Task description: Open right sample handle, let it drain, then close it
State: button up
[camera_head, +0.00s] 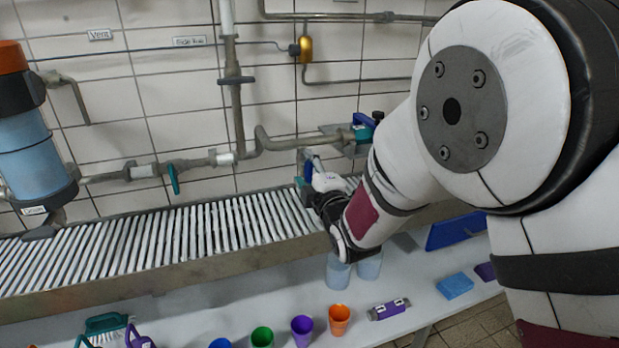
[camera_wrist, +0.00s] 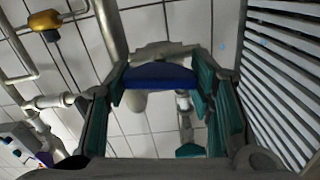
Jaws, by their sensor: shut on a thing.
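A blue handle (camera_wrist: 160,77) spans the gap between my two fingers in the wrist view, with a grey pipe fitting just behind it. My gripper (camera_wrist: 158,95) has teal finger pads on both sides of this handle and is shut on it. In the head view my gripper (camera_head: 308,183) is at the pipe above the right part of the slatted drain, and a bit of the blue handle (camera_head: 313,162) shows beside it. My arm hides much of the valve and its outlet. I cannot tell whether liquid flows.
The slatted drain (camera_head: 150,245) runs below the pipes. A teal valve handle (camera_head: 173,179) is on the pipe at left. Clear cups (camera_head: 338,272), an orange cup (camera_head: 339,318) and a purple cup (camera_head: 302,329) stand on the lower white shelf. A blue-bodied cylinder (camera_head: 35,155) is at far left.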

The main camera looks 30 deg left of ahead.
jog(key=shift+f+n+b, duration=0.1)
jog(key=shift+n+b, duration=0.55)
jog(key=shift+n, duration=0.35)
jog(key=o, duration=1.2)
jog(key=v, duration=1.2)
